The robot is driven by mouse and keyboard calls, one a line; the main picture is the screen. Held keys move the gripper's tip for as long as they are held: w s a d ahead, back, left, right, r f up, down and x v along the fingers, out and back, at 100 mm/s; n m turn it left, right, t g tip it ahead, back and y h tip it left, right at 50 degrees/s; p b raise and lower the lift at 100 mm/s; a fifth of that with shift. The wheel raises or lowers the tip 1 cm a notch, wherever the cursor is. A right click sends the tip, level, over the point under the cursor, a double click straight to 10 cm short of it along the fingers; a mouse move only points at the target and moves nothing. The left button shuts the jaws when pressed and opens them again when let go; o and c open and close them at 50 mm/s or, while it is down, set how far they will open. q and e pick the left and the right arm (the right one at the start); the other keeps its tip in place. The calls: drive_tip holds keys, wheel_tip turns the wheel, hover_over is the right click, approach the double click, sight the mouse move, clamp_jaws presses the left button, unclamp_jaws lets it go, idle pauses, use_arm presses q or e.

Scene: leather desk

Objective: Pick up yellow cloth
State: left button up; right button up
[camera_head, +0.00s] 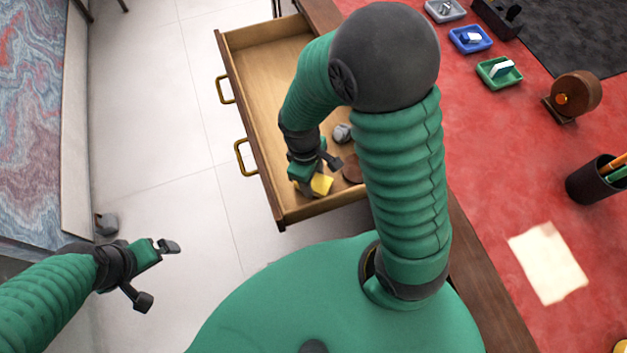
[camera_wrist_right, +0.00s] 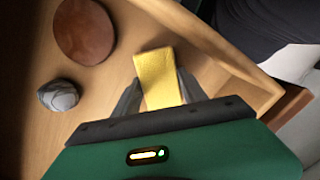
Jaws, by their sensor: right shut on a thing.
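The yellow cloth (camera_head: 321,184) is a small folded block near the front corner of the open wooden drawer (camera_head: 262,75). In the right wrist view the yellow cloth (camera_wrist_right: 157,74) sits between the two dark fingers of my right gripper (camera_wrist_right: 158,92). My right gripper (camera_head: 318,172) reaches down into the drawer and is shut on the cloth. Whether the cloth touches the drawer floor is hard to tell. My left gripper (camera_head: 150,272) is open and empty over the pale floor, left of the drawer.
In the drawer, a brown round disc (camera_wrist_right: 84,31) and a grey stone-like thing (camera_wrist_right: 58,95) lie beside the cloth. Drawer walls stand close to my right gripper. The red desk top holds small trays (camera_head: 499,73), a pen cup (camera_head: 597,180) and a paper sheet (camera_head: 548,262).

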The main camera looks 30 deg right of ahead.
drive_tip(key=shift+c, duration=0.8)
wheel_tip(320, 180, up, 9)
drive_tip(key=p, duration=0.3)
drive_tip(key=shift+p, duration=0.4)
drive_tip(key=shift+r, duration=0.5)
drive_tip(key=o, duration=0.8)
drive_tip(key=c, duration=0.5)
